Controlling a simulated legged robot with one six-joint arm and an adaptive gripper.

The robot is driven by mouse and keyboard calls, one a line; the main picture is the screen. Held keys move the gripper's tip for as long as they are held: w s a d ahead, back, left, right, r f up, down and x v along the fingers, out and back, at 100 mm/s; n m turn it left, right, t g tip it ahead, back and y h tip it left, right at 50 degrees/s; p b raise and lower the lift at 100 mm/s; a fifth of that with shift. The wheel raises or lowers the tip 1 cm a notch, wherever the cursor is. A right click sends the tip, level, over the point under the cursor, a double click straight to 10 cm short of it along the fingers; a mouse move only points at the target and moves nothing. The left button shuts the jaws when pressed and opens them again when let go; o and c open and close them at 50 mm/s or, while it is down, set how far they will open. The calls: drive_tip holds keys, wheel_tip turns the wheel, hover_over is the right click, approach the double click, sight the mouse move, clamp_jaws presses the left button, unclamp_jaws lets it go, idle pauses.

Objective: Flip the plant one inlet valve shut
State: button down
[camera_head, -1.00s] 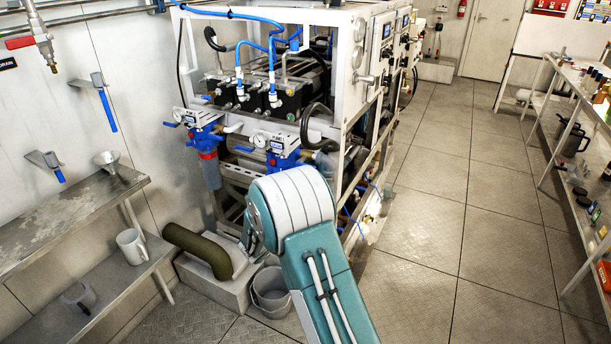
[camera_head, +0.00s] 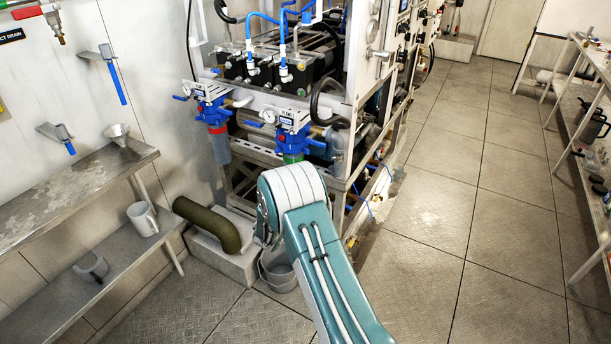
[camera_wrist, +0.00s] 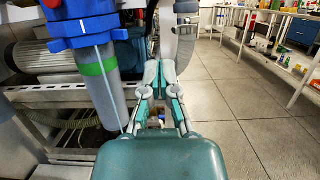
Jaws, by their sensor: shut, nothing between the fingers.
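Two blue filter housings stand at the front of the white-framed machine. The nearer one (camera_head: 290,136) has a label that seems to read PLANT 1, a round gauge and a green band. A blue lever (camera_head: 254,124) sticks out on its left side. The other housing (camera_head: 212,112) has a red band and its own blue lever (camera_head: 181,98). In the wrist view a green-banded housing (camera_wrist: 88,68) is at the upper left, beside my gripper (camera_wrist: 160,68). My gripper is shut and empty, apart from the housing. In the head view my arm hides the gripper. No lever is clear in the wrist view.
A metal shelf (camera_head: 75,190) with a mug (camera_head: 143,218) is at left. A thick green pipe (camera_head: 207,222) and a bucket (camera_head: 279,272) stand low near my arm. The open floor (camera_head: 440,235) is to the right, with shelving along the right edge.

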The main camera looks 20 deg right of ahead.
sight(316, 141)
drive_tip(key=w+d+r, duration=0.4)
drive_tip(key=d+r, duration=0.2)
drive_tip(key=shift+w, duration=0.3)
